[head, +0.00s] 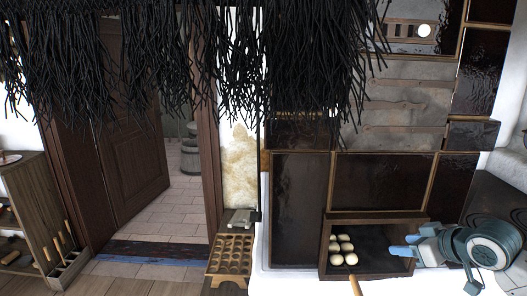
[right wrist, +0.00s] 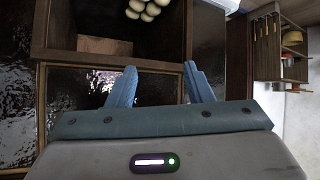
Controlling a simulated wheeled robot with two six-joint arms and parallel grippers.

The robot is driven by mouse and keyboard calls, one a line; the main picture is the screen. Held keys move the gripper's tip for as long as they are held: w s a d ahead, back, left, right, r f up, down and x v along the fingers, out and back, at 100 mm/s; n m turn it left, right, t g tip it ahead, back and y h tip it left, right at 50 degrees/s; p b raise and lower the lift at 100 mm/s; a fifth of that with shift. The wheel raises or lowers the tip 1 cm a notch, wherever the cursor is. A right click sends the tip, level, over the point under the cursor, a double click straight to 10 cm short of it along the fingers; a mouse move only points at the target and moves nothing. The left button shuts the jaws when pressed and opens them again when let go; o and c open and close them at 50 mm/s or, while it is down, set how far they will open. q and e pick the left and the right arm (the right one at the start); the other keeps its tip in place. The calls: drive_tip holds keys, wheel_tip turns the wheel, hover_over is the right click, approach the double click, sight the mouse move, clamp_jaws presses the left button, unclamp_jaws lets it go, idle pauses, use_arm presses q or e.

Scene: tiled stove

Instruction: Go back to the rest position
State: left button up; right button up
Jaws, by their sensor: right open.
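My right gripper (head: 402,246) is at the lower right of the head view, at the right side of the open stove compartment (head: 372,222). In the right wrist view its two blue fingers (right wrist: 160,80) stand apart with nothing between them. Several pale round pieces (head: 342,249) sit in the left part of the compartment, apart from the gripper. They also show at the top of the right wrist view (right wrist: 147,9). My left gripper is in neither view.
Dark glossy tiles (head: 383,181) cover the stove around the compartment. A wooden tray with round hollows (head: 231,255) stands left of the stove. A shelf unit (head: 37,205) stands at the far left, beside an open doorway (head: 175,210). Black strands (head: 290,60) hang across the top.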

drive_tip(key=s+a+f+g, duration=0.1)
drive_tip(key=s+a+f, duration=0.15)
drive_tip(key=f, duration=0.35)
drive_tip(key=s+a+f+g, duration=0.1)
drive_tip(key=s+a+f, duration=0.15)
drive_tip(key=f, duration=0.35)
drive_tip(key=s+a+f+m+g+h, duration=0.1)
drive_tip(key=s+a+f, duration=0.1)
drive_tip(key=s+f, duration=0.45)
drive_tip(key=s+a+f+m+g+h, duration=0.2)
drive_tip(key=s+f, duration=0.2)
drive_tip(key=s, duration=0.6)
drive_tip(key=s+a+f+m+g+h, duration=0.1)
drive_tip(key=s+a+f, duration=0.2)
drive_tip(key=s+f, duration=0.35)
wheel_tip(320, 180, down, 25)
drive_tip(key=s+d+g, duration=0.1)
drive_tip(key=d+g, duration=0.1)
drive_tip(key=d, duration=0.1)
drive_tip(key=s+f, duration=0.7)
drive_tip(key=f, duration=0.3)
drive_tip(key=s+d+f, duration=0.1)
drive_tip(key=s+f, duration=0.6)
drive_tip(key=f, duration=0.3)
drive_tip(key=shift+s+f+m+g, duration=0.15)
drive_tip(key=shift+s+m+g, duration=0.15)
drive_tip(key=shift+g, duration=0.1)
